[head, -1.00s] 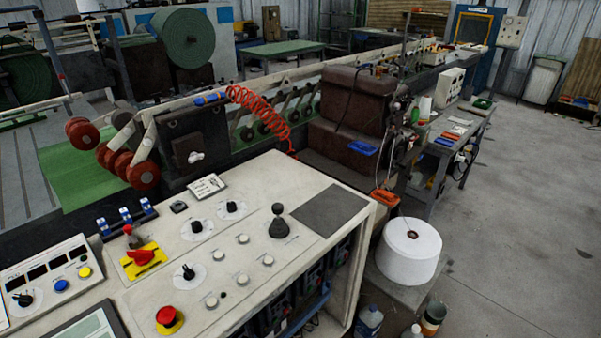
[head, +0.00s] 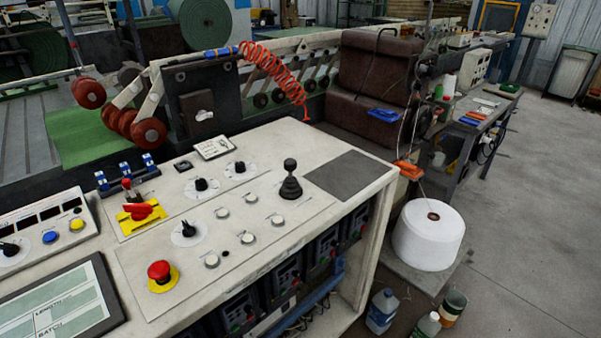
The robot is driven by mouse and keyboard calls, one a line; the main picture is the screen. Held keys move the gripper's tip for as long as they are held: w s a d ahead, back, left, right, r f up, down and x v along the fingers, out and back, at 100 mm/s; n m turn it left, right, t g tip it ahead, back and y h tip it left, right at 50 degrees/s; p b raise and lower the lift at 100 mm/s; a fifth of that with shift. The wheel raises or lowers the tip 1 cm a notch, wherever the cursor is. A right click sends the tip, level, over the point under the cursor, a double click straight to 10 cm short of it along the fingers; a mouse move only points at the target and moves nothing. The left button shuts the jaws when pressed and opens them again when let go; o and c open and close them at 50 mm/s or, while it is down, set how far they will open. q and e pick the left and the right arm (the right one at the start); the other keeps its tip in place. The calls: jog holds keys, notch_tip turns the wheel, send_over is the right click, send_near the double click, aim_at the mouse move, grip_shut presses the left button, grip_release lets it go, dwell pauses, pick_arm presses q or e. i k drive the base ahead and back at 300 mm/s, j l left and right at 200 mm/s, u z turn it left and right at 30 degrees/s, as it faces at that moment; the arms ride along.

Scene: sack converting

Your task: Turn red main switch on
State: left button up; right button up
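The red main switch (head: 138,211) is a red rotary handle on a yellow plate (head: 141,219), on the left part of the pale control console (head: 260,230). A red emergency stop button (head: 159,271) on a yellow base sits nearer to me on the same panel. A small red-topped lever (head: 127,185) stands just behind the switch. Neither of my grippers shows in the head view, so their state is hidden.
Black knobs (head: 201,184), a black joystick (head: 290,180) and several pale buttons share the panel. A tilted screen (head: 55,305) lies at the lower left. A white thread cone (head: 428,234) and bottles (head: 382,310) stand on the right. Open floor (head: 540,220) lies beyond.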

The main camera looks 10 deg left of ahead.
aim_at(139, 212)
jog(key=u, duration=1.4)
